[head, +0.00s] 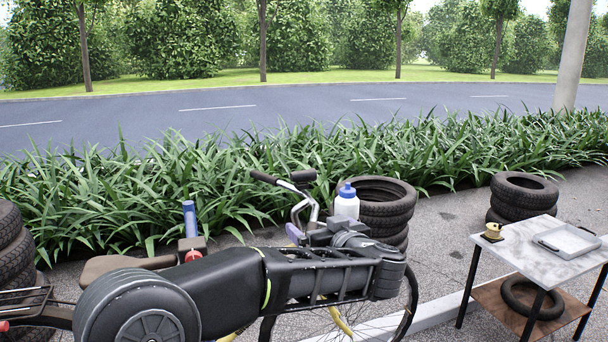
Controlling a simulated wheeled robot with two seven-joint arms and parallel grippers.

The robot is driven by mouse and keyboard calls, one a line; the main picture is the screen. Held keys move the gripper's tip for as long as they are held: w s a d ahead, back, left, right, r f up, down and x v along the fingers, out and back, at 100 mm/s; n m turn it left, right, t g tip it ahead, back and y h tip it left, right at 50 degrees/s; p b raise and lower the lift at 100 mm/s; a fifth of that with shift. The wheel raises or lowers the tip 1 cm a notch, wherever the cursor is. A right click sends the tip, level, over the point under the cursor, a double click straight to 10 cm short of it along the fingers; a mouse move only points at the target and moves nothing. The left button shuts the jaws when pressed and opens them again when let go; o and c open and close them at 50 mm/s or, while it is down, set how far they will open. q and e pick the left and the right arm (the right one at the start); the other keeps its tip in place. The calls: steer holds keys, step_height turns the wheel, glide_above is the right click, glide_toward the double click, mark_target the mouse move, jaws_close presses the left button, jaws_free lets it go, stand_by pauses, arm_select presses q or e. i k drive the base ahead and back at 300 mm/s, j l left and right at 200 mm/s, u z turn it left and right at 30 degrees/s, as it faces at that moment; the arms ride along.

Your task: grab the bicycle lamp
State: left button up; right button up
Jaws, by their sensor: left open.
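I cannot pick out the bicycle lamp with certainty. A small dark, slim object (548,246) lies at the near left side of a grey tray (573,241) on the side table at the right; it is too small to name. A bicycle shows by its handlebar (285,181) and brown saddle (126,266), partly hidden behind my left arm. My left gripper (324,232) is in front of the handlebar, well left of the table. It is open; its fingertips are hard to make out and I see nothing held. My right gripper is not in view.
A white bottle with a blue cap (347,203) and a blue cylinder (190,218) above a red part (191,246) stand behind my arm. A yellow and dark item (491,232) sits on the marble-topped table (520,247). Tyre stacks (383,197) (522,193) border the plants.

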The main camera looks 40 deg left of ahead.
mark_target(300, 177)
steer(key=i+j, duration=0.7)
